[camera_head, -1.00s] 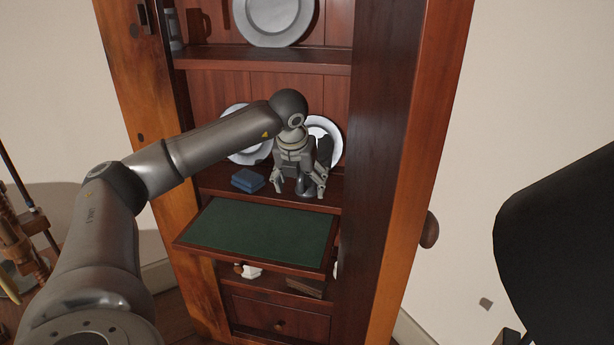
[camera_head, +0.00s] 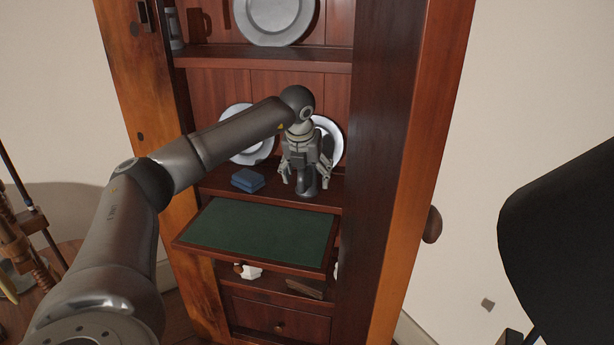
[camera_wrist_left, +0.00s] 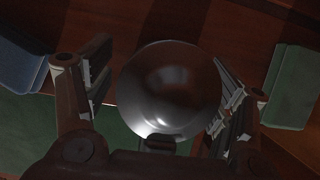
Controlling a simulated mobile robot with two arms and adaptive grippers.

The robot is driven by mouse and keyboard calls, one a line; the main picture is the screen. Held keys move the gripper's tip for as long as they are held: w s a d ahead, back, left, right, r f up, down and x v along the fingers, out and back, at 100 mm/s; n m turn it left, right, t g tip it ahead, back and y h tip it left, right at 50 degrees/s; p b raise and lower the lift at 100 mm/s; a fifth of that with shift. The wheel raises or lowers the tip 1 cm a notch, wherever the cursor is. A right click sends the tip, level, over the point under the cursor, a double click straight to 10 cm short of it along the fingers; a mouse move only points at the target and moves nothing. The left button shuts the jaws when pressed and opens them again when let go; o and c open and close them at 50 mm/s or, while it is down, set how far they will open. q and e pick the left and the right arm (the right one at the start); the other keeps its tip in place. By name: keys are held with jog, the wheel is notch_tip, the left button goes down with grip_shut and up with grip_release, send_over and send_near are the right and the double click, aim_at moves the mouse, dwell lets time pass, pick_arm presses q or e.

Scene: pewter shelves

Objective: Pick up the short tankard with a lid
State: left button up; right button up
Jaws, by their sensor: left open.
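The short tankard (camera_head: 307,186) is a dark metal vessel standing on the middle shelf, partly hidden by my gripper in the head view. In the left wrist view its round, shiny dark lid (camera_wrist_left: 170,88) is seen from above. My left gripper (camera_head: 306,179) points down over the tankard, with its open fingers on either side of it. In the wrist view the left finger has a gap to the lid, while the right finger is very close to its edge; I cannot tell if they touch. My right gripper is not in view.
Blue books (camera_head: 248,180) lie left of the tankard. Two plates (camera_head: 250,140) lean behind, the right one (camera_head: 326,135) partly covered by my gripper. A green-topped pull-out board (camera_head: 262,233) juts out below. A greenish block (camera_wrist_left: 291,88) shows right in the wrist view.

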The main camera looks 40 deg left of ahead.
pick_arm(q)
jog(key=c, duration=1.3)
jog(key=shift+r, duration=0.1)
jog(key=shift+c, duration=0.2)
